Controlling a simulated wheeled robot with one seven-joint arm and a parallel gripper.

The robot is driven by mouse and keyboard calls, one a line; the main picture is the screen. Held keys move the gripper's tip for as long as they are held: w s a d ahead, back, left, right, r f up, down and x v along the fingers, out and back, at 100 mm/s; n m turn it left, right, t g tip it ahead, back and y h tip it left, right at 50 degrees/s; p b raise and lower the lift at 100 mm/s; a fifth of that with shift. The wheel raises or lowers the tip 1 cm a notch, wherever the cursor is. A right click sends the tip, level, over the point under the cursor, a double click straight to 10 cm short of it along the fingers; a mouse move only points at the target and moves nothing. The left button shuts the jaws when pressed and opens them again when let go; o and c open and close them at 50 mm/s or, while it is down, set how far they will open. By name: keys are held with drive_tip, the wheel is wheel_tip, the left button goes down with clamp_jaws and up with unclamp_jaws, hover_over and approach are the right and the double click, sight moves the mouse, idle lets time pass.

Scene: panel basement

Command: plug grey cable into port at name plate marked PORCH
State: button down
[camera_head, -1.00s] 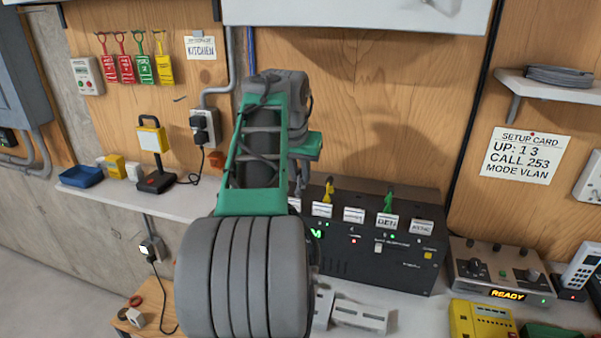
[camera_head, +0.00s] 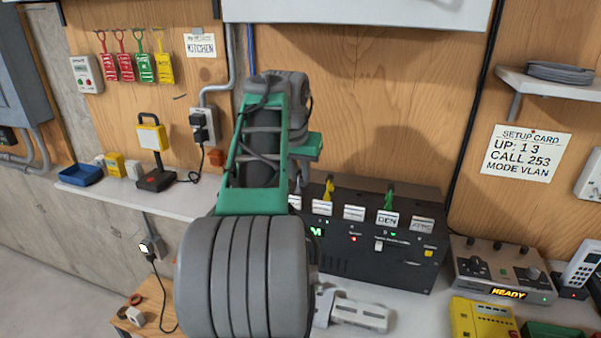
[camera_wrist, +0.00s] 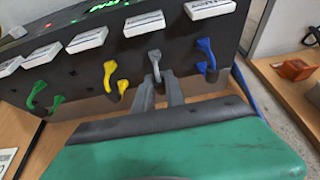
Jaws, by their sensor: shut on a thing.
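In the wrist view my gripper (camera_wrist: 159,92) is shut on the grey cable (camera_wrist: 154,62), whose short bent end shows just beyond the fingertips. It is at the edge of the black panel unit (camera_wrist: 75,75), between a yellow cable (camera_wrist: 110,73) and a blue cable (camera_wrist: 206,56). I cannot tell whether the grey end is seated in a port. White name plates (camera_wrist: 144,23) run in a row above the cables; their text is unreadable here. In the head view the black unit (camera_head: 375,250) shows a plate reading DEN (camera_head: 388,219). My arm hides the gripper and grey cable there. I cannot read PORCH anywhere.
A green cable (camera_wrist: 40,92) stands left of the yellow one in the wrist view. In the head view, a grey console (camera_head: 500,270), a yellow device (camera_head: 482,320) and a handset (camera_head: 582,262) crowd the bench at right. A setup card (camera_head: 527,153) hangs above.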

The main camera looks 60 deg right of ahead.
idle(0.3)
drive_tip(key=c, duration=1.3)
unclamp_jaws()
drive_tip(key=shift+o, duration=0.6)
drive_tip(key=shift+o, duration=1.4)
wheel_tip(320, 180, up, 8)
drive_tip(key=p, duration=0.7)
drive_tip(key=shift+f, duration=0.2)
